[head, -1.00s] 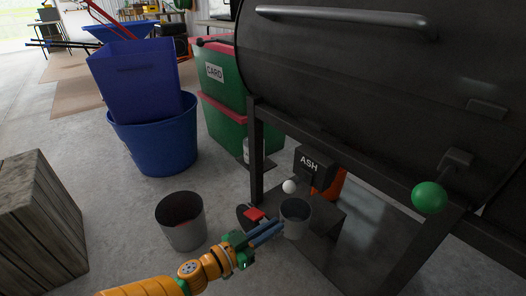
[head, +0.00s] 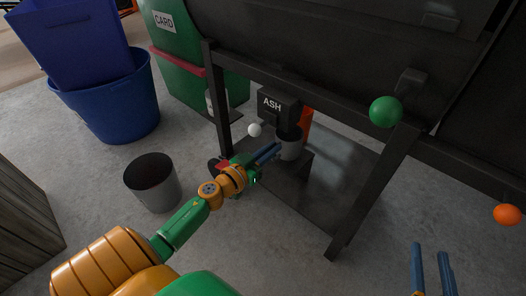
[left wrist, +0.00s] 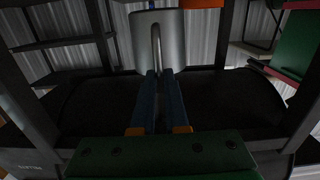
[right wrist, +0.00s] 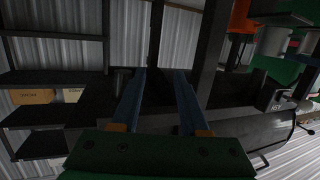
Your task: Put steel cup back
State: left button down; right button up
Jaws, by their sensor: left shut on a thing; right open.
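The steel cup (head: 291,148) is a small grey cup, open side up, just below the black ASH box (head: 279,104) under the big black drum. My left gripper (head: 275,150) is shut on it from the left side. In the left wrist view the cup (left wrist: 172,38) stands at the tips of my left gripper (left wrist: 160,73), which close on its upright handle (left wrist: 156,45). I cannot tell whether the cup touches the low dark ledge (head: 285,180) beneath it. My right gripper (head: 430,248) is open and empty at the lower right; it also shows in the right wrist view (right wrist: 160,72).
A dark frame leg (head: 218,105) stands left of the cup and a slanted leg (head: 372,195) right of it. A white ball (head: 254,130), green ball (head: 386,112) and orange ball (head: 507,215) are nearby. A grey bin (head: 153,183) stands on the floor left.

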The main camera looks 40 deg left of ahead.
pick_arm(q)
jog(key=shift+w+f+b, duration=0.35)
jog(key=shift+f+b, duration=0.15)
jog(key=shift+f, duration=0.3)
pick_arm(e)
notch_tip(320, 180, up, 9)
jog(key=a+t+y, duration=0.1)
jog(key=t+y, duration=0.1)
jog(key=t, duration=0.3)
jog(key=shift+s+n, duration=0.15)
jog(key=shift+n, duration=0.15)
jog(key=shift+f, duration=0.1)
pick_arm(q)
jog(key=c, duration=0.8)
grip_release()
jog(key=shift+c, duration=0.2)
jog(key=shift+s, duration=0.1)
